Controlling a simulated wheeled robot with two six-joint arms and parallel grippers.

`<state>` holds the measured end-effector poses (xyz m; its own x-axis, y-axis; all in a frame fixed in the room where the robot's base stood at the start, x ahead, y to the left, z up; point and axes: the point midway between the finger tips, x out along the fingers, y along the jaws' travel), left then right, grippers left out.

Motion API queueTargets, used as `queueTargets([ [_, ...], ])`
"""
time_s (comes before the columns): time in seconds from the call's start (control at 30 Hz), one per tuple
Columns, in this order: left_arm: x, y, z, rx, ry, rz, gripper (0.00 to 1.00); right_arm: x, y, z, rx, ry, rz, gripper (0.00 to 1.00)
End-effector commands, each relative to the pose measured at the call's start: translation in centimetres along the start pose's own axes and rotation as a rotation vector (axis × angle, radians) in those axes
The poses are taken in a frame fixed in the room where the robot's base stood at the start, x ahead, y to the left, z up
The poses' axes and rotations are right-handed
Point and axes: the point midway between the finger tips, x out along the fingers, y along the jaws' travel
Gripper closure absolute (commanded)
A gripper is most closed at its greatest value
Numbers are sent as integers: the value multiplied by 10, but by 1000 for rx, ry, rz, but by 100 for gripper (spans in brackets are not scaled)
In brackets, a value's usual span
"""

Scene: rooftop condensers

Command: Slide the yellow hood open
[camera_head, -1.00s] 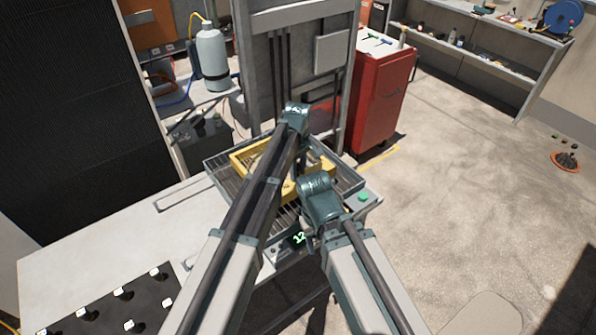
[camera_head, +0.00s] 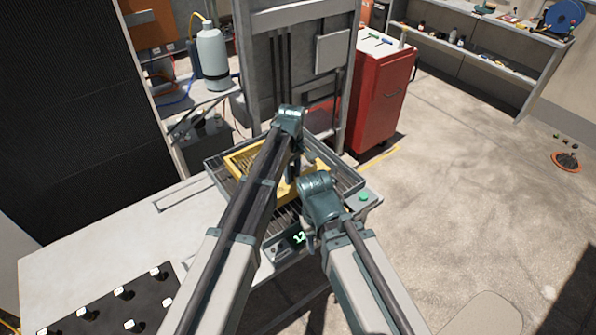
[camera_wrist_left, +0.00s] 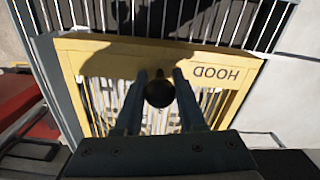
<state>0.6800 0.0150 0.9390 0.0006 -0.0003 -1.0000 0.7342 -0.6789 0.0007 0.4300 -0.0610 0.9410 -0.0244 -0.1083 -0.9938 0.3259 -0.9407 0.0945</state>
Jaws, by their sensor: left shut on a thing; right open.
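The yellow hood (camera_head: 239,163) is a frame with a slatted middle, lying on a grey grated unit (camera_head: 349,180). In the left wrist view its yellow rim (camera_wrist_left: 100,62) bears the word HOOD, upside down. My left gripper (camera_wrist_left: 160,95) is shut on a dark round knob (camera_wrist_left: 160,92) over the hood. In the head view my left gripper (camera_head: 293,165) reaches down over the hood, and its arm hides part of it. My right gripper (camera_head: 306,222) is open near the unit's front right side; its fingertips are hard to see.
A green button (camera_head: 363,197) sits on the unit's right corner, and a green display (camera_head: 300,238) on its front. A pale counter (camera_head: 110,235) lies to the left. A red cabinet (camera_head: 378,100) and a grey upright frame (camera_head: 263,75) stand behind. The floor at right is mostly clear.

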Motion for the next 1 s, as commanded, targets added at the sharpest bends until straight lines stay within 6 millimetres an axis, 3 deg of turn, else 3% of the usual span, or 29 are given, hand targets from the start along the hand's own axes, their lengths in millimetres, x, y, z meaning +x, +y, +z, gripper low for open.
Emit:
queueTargets([
  [0.03,0,-17,-1,-3,0,-2,100,0,0,0,0,0,0,50],
  [0.4,0,-136,-22,-7,0,-2,100,0,0,0,0,0,0,50],
  [0.6,0,-192,-34,-5,0,-2,100,0,0,0,0,0,0,50],
  [0.8,0,-233,-44,-4,-1,-2,100,0,0,0,0,0,0,50],
  [1.0,0,-255,-49,-1,-1,-2,100,0,0,0,0,0,0,50],
])
